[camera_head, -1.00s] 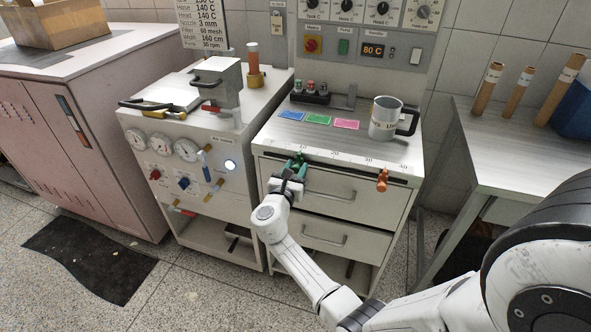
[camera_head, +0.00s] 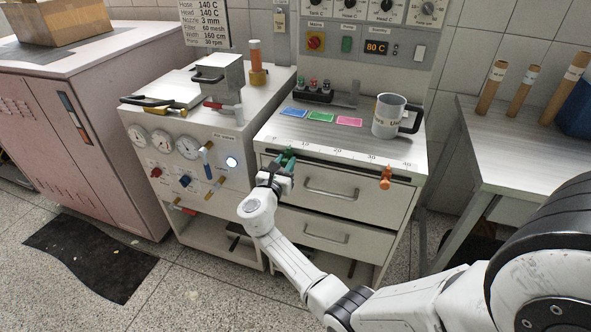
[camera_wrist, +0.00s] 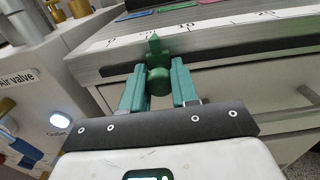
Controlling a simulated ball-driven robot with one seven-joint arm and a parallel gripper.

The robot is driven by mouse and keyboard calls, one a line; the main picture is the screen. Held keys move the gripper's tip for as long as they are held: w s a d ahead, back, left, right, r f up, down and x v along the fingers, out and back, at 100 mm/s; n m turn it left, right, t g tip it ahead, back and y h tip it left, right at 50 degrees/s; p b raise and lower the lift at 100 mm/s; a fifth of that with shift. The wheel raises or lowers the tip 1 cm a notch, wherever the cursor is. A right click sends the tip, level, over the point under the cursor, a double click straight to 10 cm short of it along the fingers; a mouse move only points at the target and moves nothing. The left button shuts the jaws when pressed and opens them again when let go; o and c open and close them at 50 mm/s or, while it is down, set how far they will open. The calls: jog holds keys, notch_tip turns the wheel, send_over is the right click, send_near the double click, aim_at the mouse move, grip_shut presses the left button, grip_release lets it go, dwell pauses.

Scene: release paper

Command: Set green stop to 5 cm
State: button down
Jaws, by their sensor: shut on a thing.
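The green stop (camera_wrist: 157,80) sits on the dark rail along the front edge of the bench top. Its pointed tip is against the white scale (camera_wrist: 220,20), between the 0 and 10 marks, near the middle; the exact reading is too small to tell. My gripper (camera_wrist: 158,88) has its green fingers shut on the stop's knob, one on each side. In the head view my gripper (camera_head: 279,168) reaches the rail from the front, near its left end. An orange stop (camera_head: 386,177) sits farther right on the same rail, beyond the 30 mark.
A mug (camera_head: 388,117) and blue, green and pink cards (camera_head: 320,117) lie on the bench top. Drawers with handles (camera_head: 331,193) are below the rail. A machine with gauges and valves (camera_head: 187,147) stands close on the left. The rail between the stops is clear.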

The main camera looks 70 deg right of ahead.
jog(key=shift+w, duration=0.6)
jog(key=c, duration=0.9)
grip_release()
jog(key=shift+a, duration=0.15)
jog(key=a, duration=0.7)
jog(key=s+a, duration=0.1)
jog(key=a, duration=0.2)
jog(key=shift+a, duration=0.3)
